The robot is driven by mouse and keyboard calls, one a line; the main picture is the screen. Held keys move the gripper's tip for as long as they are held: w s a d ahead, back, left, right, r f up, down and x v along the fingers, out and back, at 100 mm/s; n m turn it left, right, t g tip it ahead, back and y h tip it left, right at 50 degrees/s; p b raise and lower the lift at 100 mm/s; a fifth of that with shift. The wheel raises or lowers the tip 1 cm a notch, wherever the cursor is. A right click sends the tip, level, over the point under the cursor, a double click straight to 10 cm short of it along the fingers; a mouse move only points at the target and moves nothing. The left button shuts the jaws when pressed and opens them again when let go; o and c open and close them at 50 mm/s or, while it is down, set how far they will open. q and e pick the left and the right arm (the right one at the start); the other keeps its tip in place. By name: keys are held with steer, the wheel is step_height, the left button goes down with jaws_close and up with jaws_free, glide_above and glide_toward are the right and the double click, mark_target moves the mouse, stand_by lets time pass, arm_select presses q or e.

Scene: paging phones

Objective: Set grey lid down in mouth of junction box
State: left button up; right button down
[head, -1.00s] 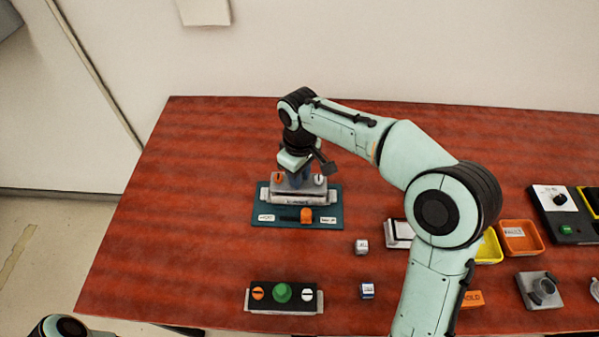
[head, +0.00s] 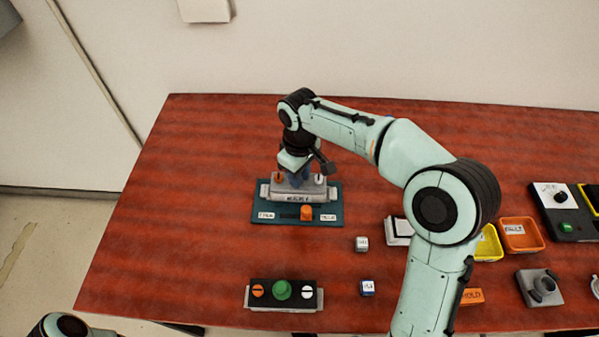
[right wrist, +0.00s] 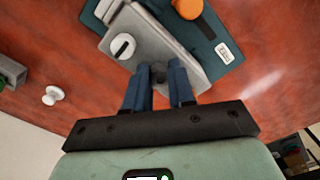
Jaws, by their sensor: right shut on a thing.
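The grey lid (head: 299,186) has an orange screw at its left and a white screw at its right in the head view. In the right wrist view the lid (right wrist: 157,42) lies between and beyond the blue fingers. My right gripper (right wrist: 161,76) is shut on the middle of the lid and points down at it. The junction box (head: 264,190) stands below the lid on a teal base (head: 270,208). The lid covers the box's mouth from above, and I cannot tell whether it is fully seated. My left gripper is not in view.
The teal base carries an orange knob (head: 306,212) in front of the box. A black panel (head: 283,294) with a green button is nearer. The table's left part is clear.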

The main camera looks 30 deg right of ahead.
steer(key=shift+f, duration=0.2)
stand_by(0.4)
steer(key=c, duration=0.5)
jaws_free()
steer(key=shift+c, duration=0.2)
